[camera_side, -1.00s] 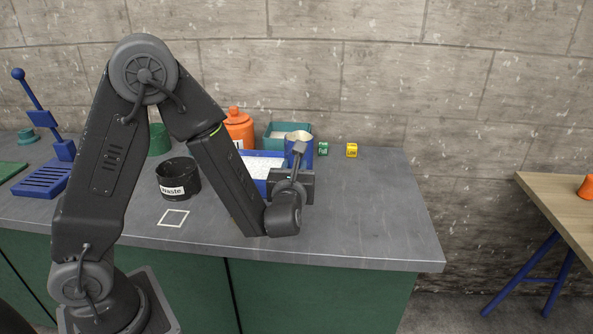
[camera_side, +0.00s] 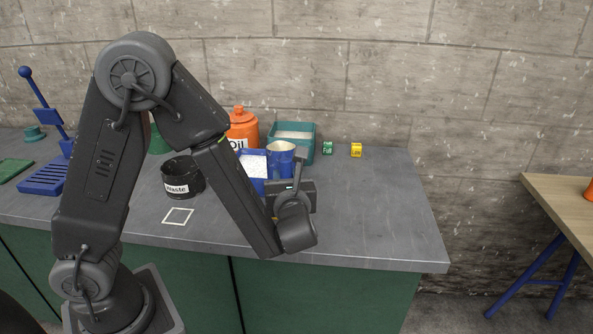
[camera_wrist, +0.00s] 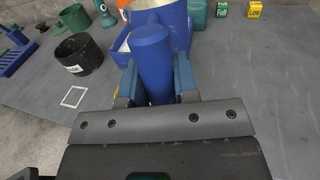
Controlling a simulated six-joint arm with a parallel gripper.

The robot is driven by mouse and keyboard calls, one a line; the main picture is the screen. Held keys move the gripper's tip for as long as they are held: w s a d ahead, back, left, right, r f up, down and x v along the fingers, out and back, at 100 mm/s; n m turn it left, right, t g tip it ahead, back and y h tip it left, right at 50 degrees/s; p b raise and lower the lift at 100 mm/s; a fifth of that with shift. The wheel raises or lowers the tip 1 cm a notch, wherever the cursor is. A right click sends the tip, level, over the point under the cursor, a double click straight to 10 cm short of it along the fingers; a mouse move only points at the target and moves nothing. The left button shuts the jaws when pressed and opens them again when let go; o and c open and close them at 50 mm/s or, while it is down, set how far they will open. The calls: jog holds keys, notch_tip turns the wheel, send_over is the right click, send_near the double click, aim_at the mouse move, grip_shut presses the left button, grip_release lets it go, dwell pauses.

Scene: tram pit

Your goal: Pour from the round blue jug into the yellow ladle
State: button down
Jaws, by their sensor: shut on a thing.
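The round blue jug (camera_side: 282,163) is held above the grey counter, with its pale inside showing at the top. Its thick blue handle (camera_wrist: 152,62) stands between the fingers in the wrist view, with the jug body beyond. My gripper (camera_wrist: 156,84) is shut on this handle; it also shows in the side view (camera_side: 296,188), in front of the jug. I cannot tell how far the jug is tilted. The yellow ladle is not clearly seen; a small yellow patch (camera_wrist: 120,105) shows beside the left finger, mostly hidden, and I cannot tell if it is the ladle.
A blue tray (camera_side: 248,183) with white contents is close behind and left of the jug. A teal box (camera_side: 311,145) and an orange oil jar (camera_side: 241,129) stand behind. A black waste pot (camera_side: 182,181) stands left. The counter's right side is clear except small green and yellow blocks (camera_side: 356,150).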

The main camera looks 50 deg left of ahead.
jog(key=s+d+f+n+g+h, duration=0.1)
jog(key=s+f+n+g+h, duration=0.2)
jog(key=s+g, duration=0.3)
jog(key=shift+s+h, duration=0.6)
jog(key=shift+h, duration=0.1)
jog(key=shift+w+a+r+h, duration=0.1)
jog(key=shift+a+r+h, duration=0.2)
jog(key=shift+r+h, duration=0.4)
dwell(0.9)
jog(key=shift+f, duration=0.25)
jog(key=shift+d+f+y, duration=0.25)
jog(key=shift+f+y, duration=0.25)
jog(key=shift+f, duration=0.05)
jog(key=shift+d+f+y, duration=0.25)
jog(key=shift+f+y, duration=0.25)
jog(key=c, duration=1.4)
grip_release()
grip_shut()
notch_tip(320, 180, up, 7)
